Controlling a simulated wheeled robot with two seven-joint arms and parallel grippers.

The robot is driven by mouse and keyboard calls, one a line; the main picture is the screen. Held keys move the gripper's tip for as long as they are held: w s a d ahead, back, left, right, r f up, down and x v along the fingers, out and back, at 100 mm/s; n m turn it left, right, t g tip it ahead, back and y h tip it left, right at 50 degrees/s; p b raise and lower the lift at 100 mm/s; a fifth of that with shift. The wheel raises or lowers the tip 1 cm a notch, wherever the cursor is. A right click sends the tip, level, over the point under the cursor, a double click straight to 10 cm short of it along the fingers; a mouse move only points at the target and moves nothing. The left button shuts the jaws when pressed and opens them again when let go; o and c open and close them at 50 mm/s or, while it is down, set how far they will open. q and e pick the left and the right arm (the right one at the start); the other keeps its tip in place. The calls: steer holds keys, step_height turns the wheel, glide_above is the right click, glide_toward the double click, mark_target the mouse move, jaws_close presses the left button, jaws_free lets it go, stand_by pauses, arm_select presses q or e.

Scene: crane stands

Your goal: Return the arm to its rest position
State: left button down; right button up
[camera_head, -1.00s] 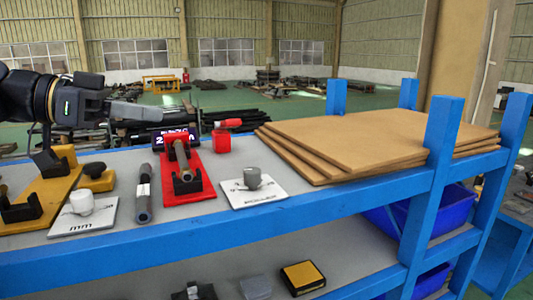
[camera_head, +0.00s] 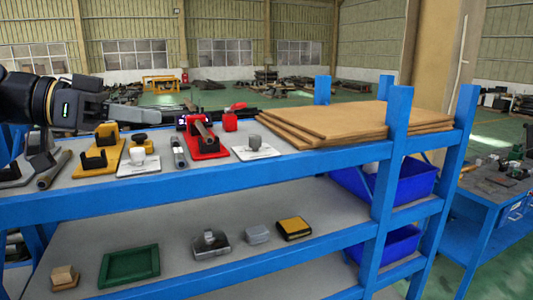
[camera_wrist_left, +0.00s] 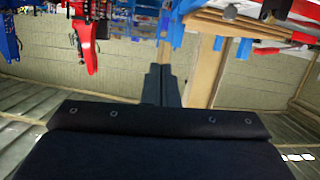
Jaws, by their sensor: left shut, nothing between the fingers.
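My left gripper (camera_head: 135,114) is at the left of the head view, at the end of my dark arm. It is shut and empty, with its fingers pointing right. It shows above the back of the shelf's top board and touches nothing that I can make out. In the left wrist view its dark fingers (camera_wrist_left: 160,82) are together. My right arm is not in view.
The blue shelf rack (camera_head: 225,173) holds a red stand (camera_head: 205,145), a yellow stand (camera_head: 98,155), white cards and brown boards (camera_head: 350,120). A green tray (camera_head: 130,266) lies on a lower board. Blue bins (camera_head: 400,185) are at the right.

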arm_select(q)
steer(key=s+f+n+y, duration=0.3)
steer(key=s+f, duration=0.3)
steer(key=f, duration=0.7)
steer(key=s+a+f+n+y, duration=0.1)
steer(key=s+f+n+y, duration=0.2)
steer(key=f, duration=1.1)
steer(key=s+f+n+y, duration=0.4)
steer(key=s+f+n, duration=0.4)
steer(key=s+f, duration=0.3)
step_height(320, 180, down, 3)
steer(key=shift+a+f, duration=0.15)
steer(key=shift+a, duration=0.15)
